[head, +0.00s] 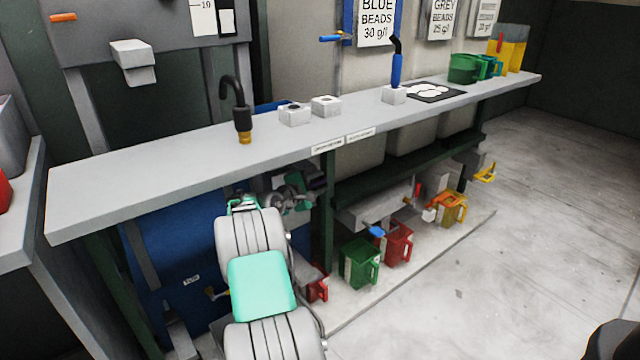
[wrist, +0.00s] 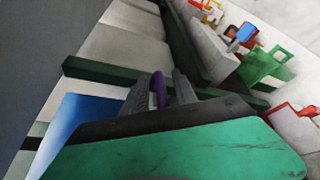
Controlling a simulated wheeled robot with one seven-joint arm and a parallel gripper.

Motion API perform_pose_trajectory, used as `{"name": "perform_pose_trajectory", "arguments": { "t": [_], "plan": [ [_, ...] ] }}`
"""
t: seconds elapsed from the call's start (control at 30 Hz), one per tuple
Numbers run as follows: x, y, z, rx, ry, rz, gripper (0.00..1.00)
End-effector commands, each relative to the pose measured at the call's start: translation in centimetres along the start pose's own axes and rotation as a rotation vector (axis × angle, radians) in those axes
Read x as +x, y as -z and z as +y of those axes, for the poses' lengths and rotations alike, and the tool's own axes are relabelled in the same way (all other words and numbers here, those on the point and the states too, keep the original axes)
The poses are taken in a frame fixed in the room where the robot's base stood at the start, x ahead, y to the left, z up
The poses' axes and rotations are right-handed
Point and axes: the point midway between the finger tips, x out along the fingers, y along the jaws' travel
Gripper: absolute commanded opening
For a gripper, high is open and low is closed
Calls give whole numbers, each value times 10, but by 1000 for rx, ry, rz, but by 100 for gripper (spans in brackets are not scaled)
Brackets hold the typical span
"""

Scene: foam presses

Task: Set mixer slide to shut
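My arm reaches under the grey bench. In the wrist view the two dark fingers of my gripper (wrist: 163,88) stand apart. A curved purple piece (wrist: 158,92), like a handle, shows between them, narrower than the gap. I cannot tell whether a finger touches it, or whether it is the mixer slide. A large blue tank (head: 172,265) stands under the bench's left part. A blue surface also shows in the wrist view (wrist: 85,122). In the head view my arm and the bench largely hide the fingertips and the tank's right side.
The bench top (head: 190,158) is close above my arm. A dark green post (head: 327,215) stands right of my gripper. A green jug (head: 359,262), a red jug (head: 397,243) and a yellow jug (head: 453,209) stand lower right. The floor (head: 520,240) to the right is clear.

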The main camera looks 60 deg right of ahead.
Motion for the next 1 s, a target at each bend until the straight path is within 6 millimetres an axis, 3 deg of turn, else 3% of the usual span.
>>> {"name": "perform_pose_trajectory", "arguments": {
  "t": [0.27, 0.6, 0.7, 1.0],
  "plan": [
    [-7, 3, 3, -2, -3, 6, 34],
    [-68, 0, 3, -3, -1, 4, 34],
    [-77, 0, 1, -2, 0, 1, 34],
    [-79, 0, 0, -1, 0, 0, 34]
  ]
}}
